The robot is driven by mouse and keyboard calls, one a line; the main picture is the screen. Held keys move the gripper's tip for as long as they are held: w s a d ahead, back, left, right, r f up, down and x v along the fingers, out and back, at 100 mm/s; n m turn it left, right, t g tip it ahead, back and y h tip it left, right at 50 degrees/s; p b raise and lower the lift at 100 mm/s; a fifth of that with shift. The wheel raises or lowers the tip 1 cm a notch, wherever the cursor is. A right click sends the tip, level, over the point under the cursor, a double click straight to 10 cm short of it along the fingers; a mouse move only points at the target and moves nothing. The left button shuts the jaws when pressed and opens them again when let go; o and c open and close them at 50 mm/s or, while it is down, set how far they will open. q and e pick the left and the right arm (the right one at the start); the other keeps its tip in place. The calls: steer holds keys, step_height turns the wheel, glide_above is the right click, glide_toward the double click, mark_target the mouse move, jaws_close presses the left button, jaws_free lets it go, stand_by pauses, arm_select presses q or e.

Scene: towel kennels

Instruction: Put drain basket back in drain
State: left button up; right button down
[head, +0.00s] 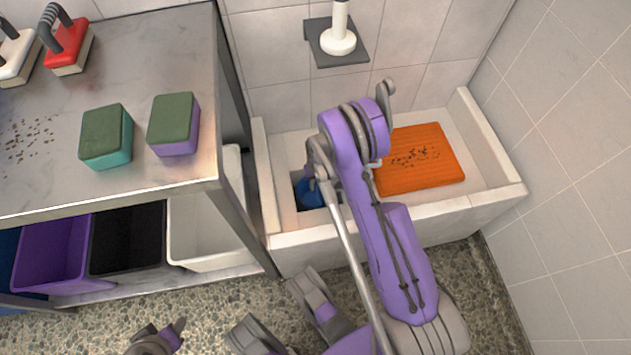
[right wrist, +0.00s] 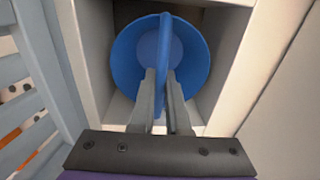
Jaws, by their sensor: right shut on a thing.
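The blue drain basket (head: 311,193) is at the left end of the white basin (head: 491,201), partly hidden behind my right arm in the head view. In the right wrist view, the round basket (right wrist: 193,62) lies inside a square, pale-walled drain opening (right wrist: 217,105). My right gripper (right wrist: 162,75) is shut on the upright strip across the basket's middle. The rim shows fairly level, with gaps at the corners of the opening. I cannot tell whether the basket rests on the bottom.
An orange mat (head: 428,170) with dark specks lies right of my arm in the basin. A metal table (head: 75,120) on the left holds two green-topped sponges (head: 106,137) (head: 174,124) and brushes (head: 66,42). Bins (head: 128,238) stand below. A blue-grey slatted part (right wrist: 30,70) is left of the opening.

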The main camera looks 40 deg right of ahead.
steer(key=shift+f, duration=0.25)
steer(key=c, duration=0.8)
jaws_free()
steer(key=o, duration=0.5)
steer(key=shift+c, duration=0.2)
steer(key=shift+r, duration=0.15)
